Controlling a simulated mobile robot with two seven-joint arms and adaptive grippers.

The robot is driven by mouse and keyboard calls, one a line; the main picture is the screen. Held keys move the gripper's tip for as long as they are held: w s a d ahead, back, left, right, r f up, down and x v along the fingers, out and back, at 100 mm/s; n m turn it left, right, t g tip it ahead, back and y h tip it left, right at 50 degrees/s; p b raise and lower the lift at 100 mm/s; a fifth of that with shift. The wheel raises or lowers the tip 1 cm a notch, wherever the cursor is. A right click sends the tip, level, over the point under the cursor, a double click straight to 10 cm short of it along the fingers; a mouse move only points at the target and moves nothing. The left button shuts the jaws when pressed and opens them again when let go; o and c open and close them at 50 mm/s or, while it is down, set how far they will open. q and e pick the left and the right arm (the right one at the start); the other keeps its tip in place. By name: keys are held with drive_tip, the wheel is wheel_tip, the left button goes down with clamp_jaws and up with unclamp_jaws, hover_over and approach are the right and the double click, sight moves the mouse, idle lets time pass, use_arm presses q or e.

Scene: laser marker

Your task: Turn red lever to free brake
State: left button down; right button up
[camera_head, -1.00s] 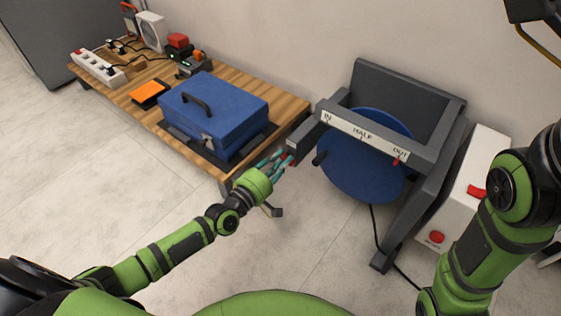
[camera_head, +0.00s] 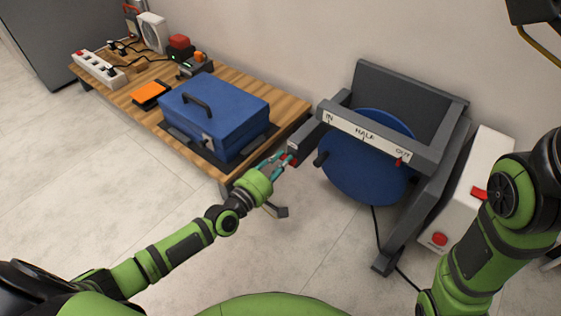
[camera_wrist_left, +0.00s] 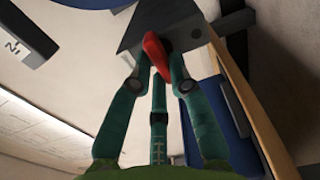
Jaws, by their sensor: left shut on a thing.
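The red lever (camera_wrist_left: 155,52) sticks out of a dark grey block (camera_wrist_left: 160,28) in the left wrist view. In the head view only a bit of its red shows (camera_head: 292,151), at the left end of the grey frame (camera_head: 415,147). My left gripper (camera_head: 279,162) is at the lever, its teal fingers shut around it; they also show in the left wrist view (camera_wrist_left: 158,78). The fingers hide part of the lever. A blue wheel (camera_head: 365,170) with a black knob hangs in the frame behind an IN, HALF, OUT scale. My right arm is at the right; its gripper is out of view.
A low wooden table (camera_head: 290,112) to the left carries a blue case (camera_head: 222,110), an orange-black box (camera_head: 150,94) and a power strip (camera_head: 98,68). A white box (camera_head: 455,205) with red buttons stands right of the frame. The floor in front is clear.

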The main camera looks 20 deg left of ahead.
use_arm(q)
drive_tip(key=shift+s, duration=0.1)
drive_tip(key=c, duration=1.1)
unclamp_jaws()
drive_tip(key=shift+c, duration=0.2)
drive_tip(key=v, duration=1.2)
